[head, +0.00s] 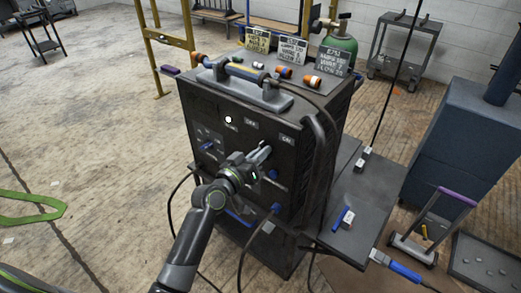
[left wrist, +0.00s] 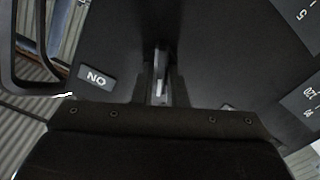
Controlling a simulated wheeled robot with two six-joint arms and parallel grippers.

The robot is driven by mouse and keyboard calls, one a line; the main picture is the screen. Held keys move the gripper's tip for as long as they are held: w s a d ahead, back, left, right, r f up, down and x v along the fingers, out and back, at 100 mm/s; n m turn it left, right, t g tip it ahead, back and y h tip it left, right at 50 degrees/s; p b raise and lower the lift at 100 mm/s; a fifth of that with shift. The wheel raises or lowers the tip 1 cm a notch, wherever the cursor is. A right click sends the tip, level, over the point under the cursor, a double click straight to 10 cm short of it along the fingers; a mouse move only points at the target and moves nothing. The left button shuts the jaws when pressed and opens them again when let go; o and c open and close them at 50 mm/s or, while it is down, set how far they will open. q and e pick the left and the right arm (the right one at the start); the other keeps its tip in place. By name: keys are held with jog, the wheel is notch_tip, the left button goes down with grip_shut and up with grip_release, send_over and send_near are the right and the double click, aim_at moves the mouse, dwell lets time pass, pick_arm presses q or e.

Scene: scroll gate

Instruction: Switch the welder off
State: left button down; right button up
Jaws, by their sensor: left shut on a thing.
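The welder (head: 213,102) is a large black cabinet with a grey handle on top, in the middle of the head view. Its front panel has small labels, blue knobs and a white round knob (head: 228,119). My left gripper (head: 264,153) is at the front panel. In the left wrist view its fingers (left wrist: 160,85) are shut on a thin grey lever (left wrist: 160,62) that stands out from the dark panel. A label (left wrist: 97,78) beside the lever reads ON, upside down. In the head view the gripper hides the lever. My right gripper is not in view.
Cables hang in front. The floor at left is mostly clear.

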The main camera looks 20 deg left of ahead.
pick_arm(q)
jog(key=shift+n+p, duration=0.35)
jog(key=shift+n, duration=0.75)
jog(key=shift+f, duration=0.1)
jog(key=c, duration=1.5)
grip_release()
jog(key=shift+a, duration=0.1)
jog(key=shift+o, duration=0.2)
jog(key=b+v, duration=0.2)
jog(key=v, duration=1.5)
jog(key=shift+s, duration=0.2)
